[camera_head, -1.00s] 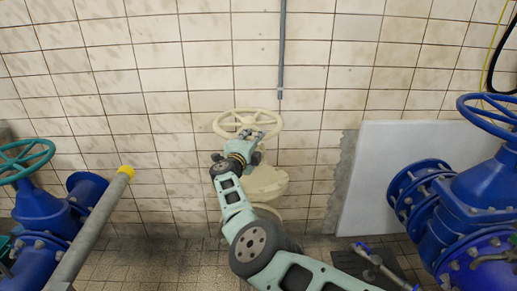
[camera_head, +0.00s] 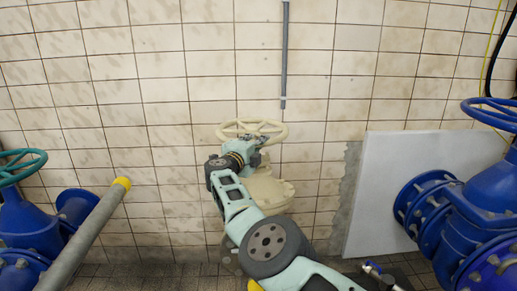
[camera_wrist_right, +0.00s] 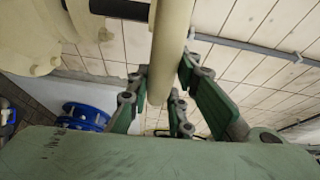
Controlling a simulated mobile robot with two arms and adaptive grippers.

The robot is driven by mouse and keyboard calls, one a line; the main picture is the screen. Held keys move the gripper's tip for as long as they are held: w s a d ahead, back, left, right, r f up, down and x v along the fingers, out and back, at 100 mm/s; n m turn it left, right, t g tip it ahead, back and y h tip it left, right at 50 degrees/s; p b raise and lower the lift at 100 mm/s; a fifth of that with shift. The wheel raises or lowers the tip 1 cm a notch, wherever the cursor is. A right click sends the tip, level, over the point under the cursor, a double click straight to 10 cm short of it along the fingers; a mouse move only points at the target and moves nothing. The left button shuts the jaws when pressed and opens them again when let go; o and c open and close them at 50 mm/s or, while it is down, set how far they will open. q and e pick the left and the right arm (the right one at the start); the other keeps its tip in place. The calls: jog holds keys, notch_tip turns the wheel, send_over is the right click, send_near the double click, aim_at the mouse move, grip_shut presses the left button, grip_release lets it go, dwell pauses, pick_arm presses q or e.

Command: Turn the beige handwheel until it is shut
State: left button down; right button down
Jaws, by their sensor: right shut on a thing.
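The beige handwheel (camera_head: 277,126) sits on a beige valve body (camera_head: 268,190) in front of the tiled wall. My right arm reaches up to it from the bottom of the head view. My right gripper (camera_head: 254,144) is at the near side of the wheel's rim. In the right wrist view, the beige rim (camera_wrist_right: 171,40) runs between the green fingers of the gripper (camera_wrist_right: 164,92), which is shut on it. My arm hides part of the valve body. My left gripper is not in view.
Blue valves with a teal handwheel (camera_head: 20,163) at left and a blue handwheel (camera_head: 490,112) at right flank the beige valve. A white panel (camera_head: 400,185) leans on the wall.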

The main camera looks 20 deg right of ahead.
jog(key=shift+a+f, duration=0.15)
jog(key=shift+a, duration=0.25)
jog(key=c, duration=2)
grip_release()
jog(key=o, duration=0.4)
jog(key=shift+a, duration=0.15)
jog(key=shift+o, duration=0.2)
jog(key=shift+d, duration=0.25)
